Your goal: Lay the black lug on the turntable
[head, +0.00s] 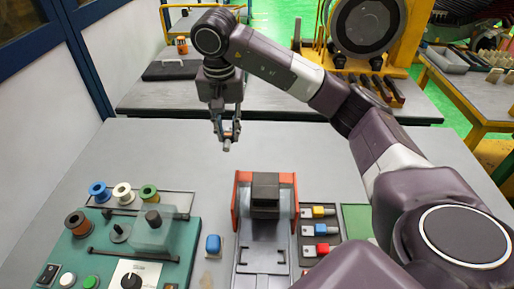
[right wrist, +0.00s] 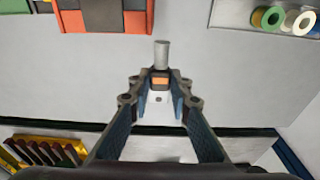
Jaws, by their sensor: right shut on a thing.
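My right gripper (head: 227,138) is shut on a small piece, seemingly the black lug, high above the grey table. In the right wrist view, the lug (right wrist: 161,55) shows a grey round barrel pointing away from my right gripper (right wrist: 160,88). A dark body with an orange patch sits between the fingertips; the fingers hide its sides. It touches nothing else. I cannot tell for certain which thing is the turntable. A dark round disc with a peg (head: 118,233) lies on the green board at left. My left gripper is not in view.
A red-sided fixture with a black block (head: 265,195) stands at front centre. Right of it, a tray holds yellow, blue and red lugs (head: 320,230). Coloured spools (head: 122,192) stand at left. The table's middle is clear. Dark rods (head: 380,88) lie on the back table.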

